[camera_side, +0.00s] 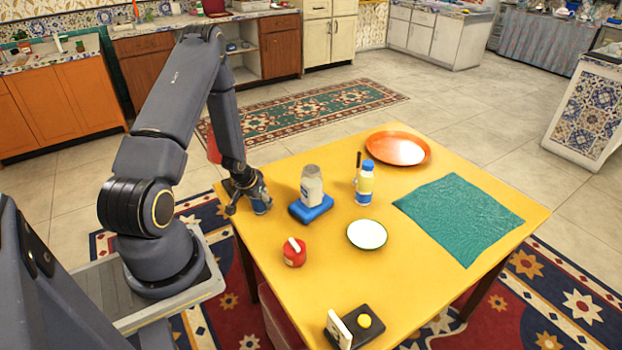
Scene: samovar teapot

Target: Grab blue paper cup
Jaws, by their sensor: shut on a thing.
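The blue paper cup (262,205) stands at the left edge of the yellow table (330,260). My gripper (248,197) points down over the cup, with its fingers around it. It is shut on the cup, and the fingers and the cup's upper part overlap in the view. The cup's base appears at table level; I cannot tell whether it is lifted slightly.
Right of the cup stand a jar (312,186) on a blue block (311,209) and a blue-capped bottle (364,185). A red item (294,254), a white dish (367,234), an orange plate (398,149), a teal cloth (460,217) and a black holder (358,327) lie around.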

